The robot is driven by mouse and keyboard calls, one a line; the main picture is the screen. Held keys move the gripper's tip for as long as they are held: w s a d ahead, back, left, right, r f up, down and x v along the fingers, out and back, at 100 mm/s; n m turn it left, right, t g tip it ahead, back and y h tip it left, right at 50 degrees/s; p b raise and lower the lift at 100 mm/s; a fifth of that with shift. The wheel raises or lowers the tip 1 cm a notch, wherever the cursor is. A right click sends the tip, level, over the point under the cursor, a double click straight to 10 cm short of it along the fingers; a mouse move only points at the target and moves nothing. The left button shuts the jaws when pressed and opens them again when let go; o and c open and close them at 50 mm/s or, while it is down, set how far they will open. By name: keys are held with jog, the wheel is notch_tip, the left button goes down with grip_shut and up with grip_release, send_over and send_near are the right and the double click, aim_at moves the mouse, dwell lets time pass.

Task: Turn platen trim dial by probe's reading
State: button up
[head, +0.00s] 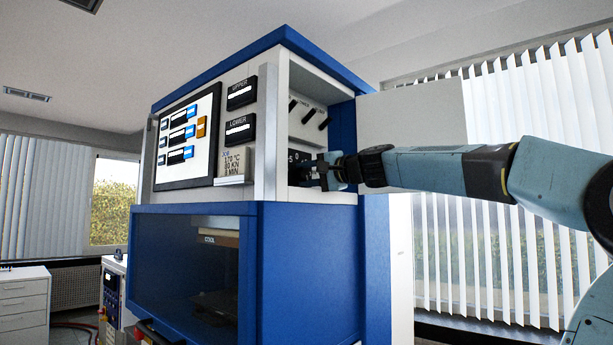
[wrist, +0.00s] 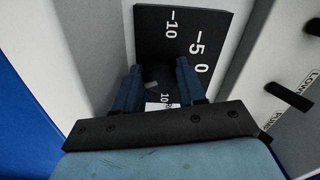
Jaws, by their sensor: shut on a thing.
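The trim dial (wrist: 156,77) is a dark knob, mostly hidden between my fingers in the wrist view. Behind it is a black scale plate (wrist: 184,22) with white marks; -10, -5, 0 and a partly covered 10 show. My gripper (wrist: 157,88) is shut on the dial, one blue finger on each side. In the head view my gripper (head: 332,171) reaches from the right into the press's open side bay; the dial is barely visible there. The UPPER display (head: 241,93) and LOWER display (head: 239,130) are on the press front, their readings too small to read. I cannot make out a probe.
The blue and white press (head: 310,240) fills the middle. Two black levers (head: 307,112) stick out in the bay above my gripper. An opened panel (head: 410,120) stands behind my arm. A card (head: 235,164) on the front reads 170 °C, 30 kN, 3 min.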

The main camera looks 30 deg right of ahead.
jog(key=shift+d+f+m, duration=0.1)
jog(key=shift+f+m, duration=0.05)
jog(key=shift+m, duration=0.35)
jog(key=o, duration=1.1)
jog(key=shift+c, duration=0.2)
jog(key=v, duration=1.3)
jog(key=shift+s, duration=0.4)
jog(key=shift+d, duration=0.1)
